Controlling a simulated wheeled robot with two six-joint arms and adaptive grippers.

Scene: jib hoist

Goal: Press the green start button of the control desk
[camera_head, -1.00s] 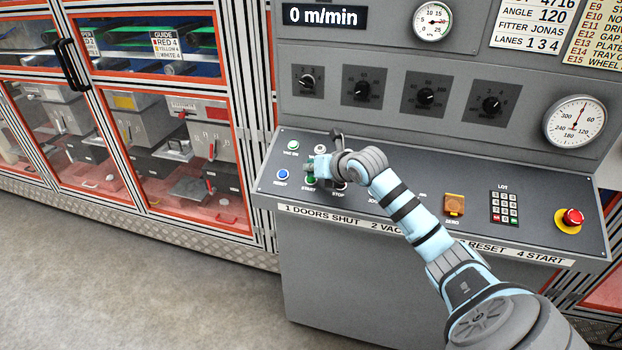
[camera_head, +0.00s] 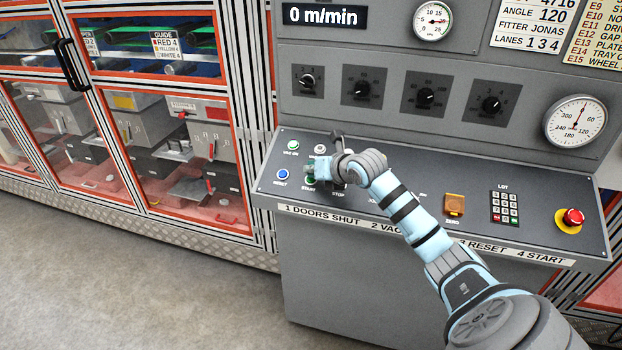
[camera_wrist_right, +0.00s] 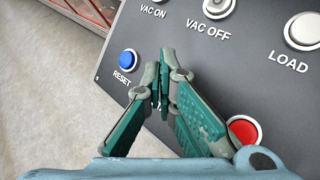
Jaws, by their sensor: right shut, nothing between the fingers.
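The control desk (camera_head: 390,205) has a sloped grey panel with buttons. The green start button (camera_head: 310,180), above the START label at the panel's left, is mostly hidden by my right gripper (camera_head: 313,170). My right gripper is shut and empty, with its teal fingers over the start button's spot. In the right wrist view its fingertips (camera_wrist_right: 168,72) are together between the blue reset button (camera_wrist_right: 129,61) and the red stop button (camera_wrist_right: 243,130); the start button is hidden there. I cannot tell whether the fingertips touch it. My left gripper is not in view.
The vac on button (camera_head: 292,145) is behind the gripper. An orange zero switch (camera_head: 454,204), a keypad (camera_head: 504,207) and a red emergency stop (camera_head: 572,217) are further right. A row of dials stands above the panel. Glass-fronted cabinets (camera_head: 170,120) stand at left.

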